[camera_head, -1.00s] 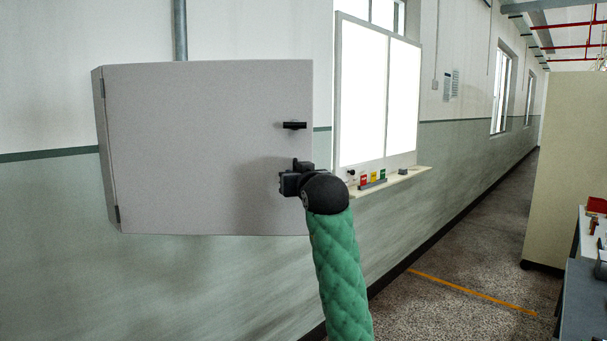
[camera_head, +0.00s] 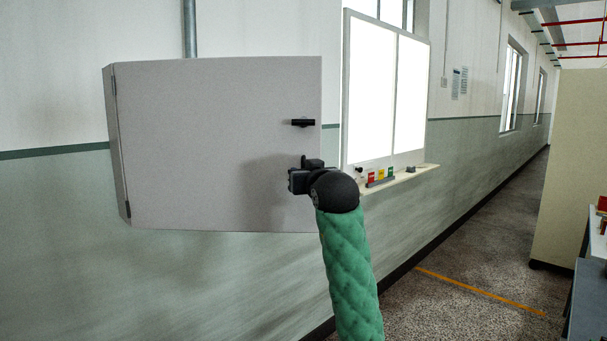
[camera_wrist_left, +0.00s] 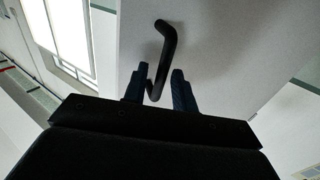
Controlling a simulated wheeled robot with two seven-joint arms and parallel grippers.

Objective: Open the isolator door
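The isolator is a light grey wall box whose closed door (camera_head: 215,145) has hinges on its left edge. A black handle (camera_head: 302,122) sticks out near the door's right edge. My left gripper (camera_head: 304,176) is in front of the door, below the handle in the head view. In the left wrist view the bent black handle (camera_wrist_left: 165,50) stands out from the door, and its lower end appears between the two dark fingers (camera_wrist_left: 160,88). The fingers are apart; I cannot tell whether they touch the handle. My right gripper is not in view.
A whiteboard (camera_head: 383,90) hangs on the wall right of the box, with a ledge (camera_head: 405,176) of coloured items below it. A metal pipe (camera_head: 190,28) runs above the box. Open floor (camera_head: 455,265) lies to the right, with a partition (camera_head: 570,170) and table beyond.

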